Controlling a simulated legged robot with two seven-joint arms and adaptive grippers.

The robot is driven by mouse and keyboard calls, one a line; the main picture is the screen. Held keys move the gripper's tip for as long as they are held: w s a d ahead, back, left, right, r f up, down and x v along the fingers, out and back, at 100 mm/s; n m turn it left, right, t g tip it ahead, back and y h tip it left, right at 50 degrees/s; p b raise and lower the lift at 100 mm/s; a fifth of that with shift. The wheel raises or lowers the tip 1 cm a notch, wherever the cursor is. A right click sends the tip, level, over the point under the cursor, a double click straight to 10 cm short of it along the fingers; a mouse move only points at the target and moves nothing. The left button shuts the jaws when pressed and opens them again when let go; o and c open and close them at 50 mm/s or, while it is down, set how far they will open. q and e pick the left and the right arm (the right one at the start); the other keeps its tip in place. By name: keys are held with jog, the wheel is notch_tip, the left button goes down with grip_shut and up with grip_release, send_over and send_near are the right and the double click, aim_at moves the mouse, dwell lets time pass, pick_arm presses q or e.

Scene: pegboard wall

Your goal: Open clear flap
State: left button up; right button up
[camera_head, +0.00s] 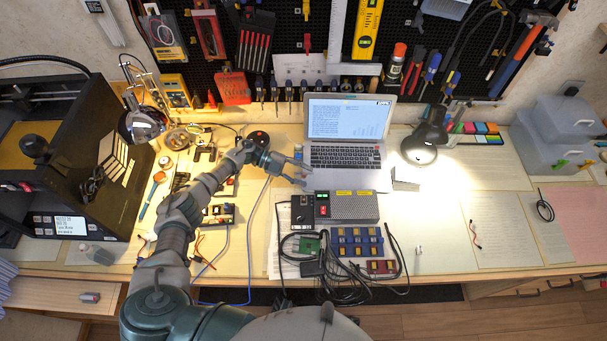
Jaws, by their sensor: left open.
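My left gripper (304,174) reaches in from the left over the desk, its two fingers spread and pointing right. It is empty, just left of the laptop's front left corner. Below and right of it is a grey box (356,207) with a green display, red parts and yellow labels on top. A clear flap cannot be made out for certain at this size. A translucent container (556,128) stands at the right end of the desk. My right gripper is not in view.
An open laptop (345,157) stands at the back centre. A black lamp (420,150) is right of it. Cables (345,286) and a blue-and-yellow module (357,242) lie in front of the grey box. A black machine (70,190) fills the left. The desk right of centre is mostly clear.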

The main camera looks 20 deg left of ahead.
pick_arm(q)
jog(key=v, duration=1.1)
jog(key=shift+a, duration=0.45)
